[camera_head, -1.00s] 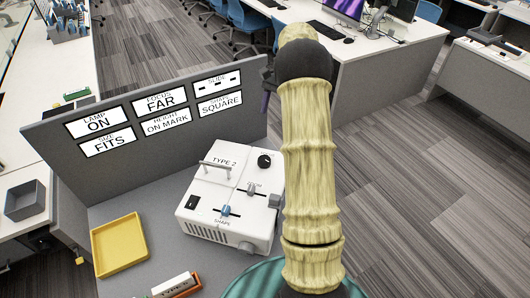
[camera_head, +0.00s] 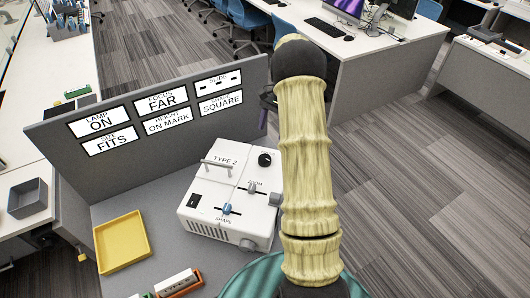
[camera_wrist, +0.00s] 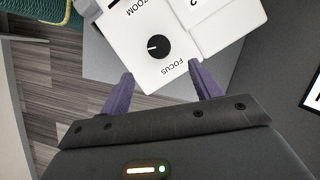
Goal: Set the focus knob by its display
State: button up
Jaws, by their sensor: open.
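The focus knob (camera_head: 265,160) is a round black dial on top of the white TYPE 2 box (camera_head: 196,185). In the wrist view the focus knob (camera_wrist: 158,46) shows a white pointer line, with the word FOCUS beside it. The focus display (camera_head: 161,101) on the grey partition reads FAR. My gripper (camera_wrist: 163,86) has two purple fingers, spread apart and empty. The knob shows beyond the fingertips, between their lines, and the fingers do not touch it. In the head view my arm hides most of the gripper.
Other displays read LAMP ON, SIZE FITS, HEIGHT ON MARK and SHAPE SQUARE; the slide display (camera_head: 219,82) shows dashes. The box also has a zoom slider (camera_head: 252,187) and a shape slider (camera_head: 227,208). A yellow tray (camera_head: 122,242) and an orange-and-white slide holder (camera_head: 178,283) lie left.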

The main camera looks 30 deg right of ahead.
aim_at(264, 158)
jog(key=p+x, duration=0.2)
jog(key=x, duration=0.8)
jog(key=shift+s+f+p, duration=0.15)
jog(key=shift+f+p, duration=0.15)
jog(key=shift+p, duration=0.1)
jog(key=c, duration=1)
jog(key=shift+o, duration=0.2)
jog(key=shift+n, duration=0.5)
jog(key=n+g+h+b, duration=0.1)
jog(key=n, duration=0.1)
jog(key=shift+n+b, duration=0.3)
jog(key=shift+a+n+g+h+b, duration=0.1)
jog(key=shift+n+g+h+b, duration=0.3)
jog(key=shift+n, duration=1.1)
jog(key=shift+w, duration=0.25)
jog(key=o, duration=1)
jog(key=shift+c, duration=0.2)
